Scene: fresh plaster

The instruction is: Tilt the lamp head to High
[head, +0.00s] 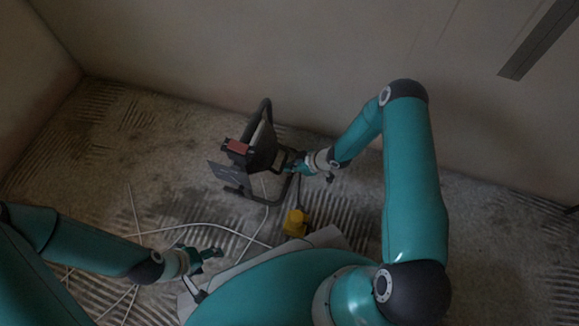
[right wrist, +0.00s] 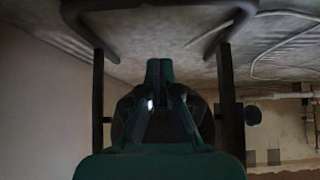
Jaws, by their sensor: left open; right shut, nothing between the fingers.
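The work lamp stands on the floor near the wall in the head view, with a dark lamp head (head: 263,152) in a dark tubular stand (head: 240,192). A red part sits at its left side. My right gripper (head: 299,163) is at the lamp's right side, shut with nothing in it; whether it touches the lamp is unclear. In the right wrist view its fingers (right wrist: 166,72) are together in front of a dark rounded shape, between the stand's tubes (right wrist: 228,95). My left gripper (head: 212,254) is open and empty, low at the left, away from the lamp. No tilt marking is readable.
A yellow connector (head: 295,222) lies on the floor in front of the lamp. A white cable (head: 200,225) loops across the floor at the left. The wall (head: 200,50) stands behind the lamp. Ridged floor (head: 110,125) left of the lamp is free.

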